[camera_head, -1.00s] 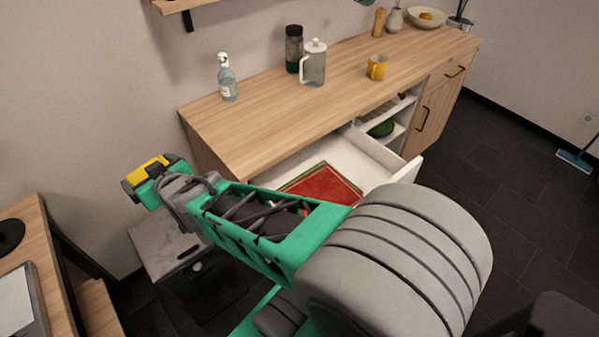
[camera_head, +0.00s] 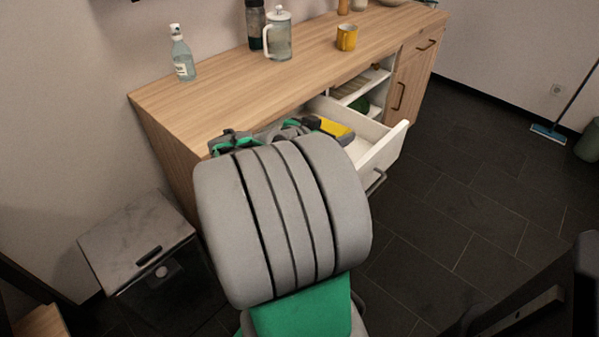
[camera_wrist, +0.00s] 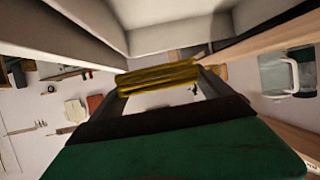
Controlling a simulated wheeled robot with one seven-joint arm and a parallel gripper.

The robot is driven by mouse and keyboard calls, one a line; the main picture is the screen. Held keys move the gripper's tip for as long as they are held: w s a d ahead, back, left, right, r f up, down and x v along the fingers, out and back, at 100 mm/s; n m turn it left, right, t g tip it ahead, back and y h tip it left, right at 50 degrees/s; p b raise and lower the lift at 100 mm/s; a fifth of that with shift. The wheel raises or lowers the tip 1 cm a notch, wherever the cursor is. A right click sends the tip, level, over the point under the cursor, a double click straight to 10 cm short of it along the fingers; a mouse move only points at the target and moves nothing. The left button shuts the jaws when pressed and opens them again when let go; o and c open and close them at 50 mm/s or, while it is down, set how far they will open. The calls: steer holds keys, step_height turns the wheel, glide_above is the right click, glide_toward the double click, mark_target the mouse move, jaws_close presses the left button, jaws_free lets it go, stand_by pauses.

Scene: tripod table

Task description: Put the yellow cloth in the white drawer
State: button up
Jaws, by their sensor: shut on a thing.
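The yellow cloth (camera_wrist: 158,76) is folded into flat layers and held across my gripper (camera_wrist: 160,90), which is shut on it. In the head view, the yellow cloth (camera_head: 335,128) shows at the end of my arm, over the open white drawer (camera_head: 378,152). My own arm hides the drawer's near and left part and most of the gripper (camera_head: 322,126). The drawer is pulled out of the wooden cabinet. In the wrist view, pale drawer walls (camera_wrist: 150,38) fill the top. I cannot tell whether the cloth touches the drawer.
The wooden countertop (camera_head: 235,105) is just behind my arm, with a spray bottle (camera_head: 182,55), a glass jug (camera_head: 278,38) and a yellow mug (camera_head: 346,37) on it. A pedal bin (camera_head: 140,240) stands at the left. Dark floor (camera_head: 450,200) to the right is clear.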

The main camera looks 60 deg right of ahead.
mark_target(343, 130)
steer(key=s, duration=0.1)
steer(key=s+d+g, duration=0.1)
steer(key=s+m, duration=0.1)
steer(key=shift+s+d+f, duration=0.15)
steer(key=shift+f, duration=0.15)
steer(key=w+d+f, duration=0.1)
steer(key=d+f, duration=0.2)
steer(key=d, duration=0.1)
steer(key=w+d+f+b, duration=0.1)
steer(key=d+f, duration=0.2)
steer(key=d, duration=0.2)
steer(key=w+d+f+b, duration=0.1)
steer(key=d+f, duration=0.2)
steer(key=d, duration=0.1)
steer(key=shift+w+d+f, duration=0.15)
steer(key=shift+f, duration=0.25)
steer(key=shift+f+b, duration=0.55)
steer(key=shift+f, duration=0.9)
steer(key=shift+f+b, duration=0.4)
steer(key=shift+b, duration=0.05)
steer(key=shift+f+b, duration=0.25)
steer(key=shift+b, duration=0.05)
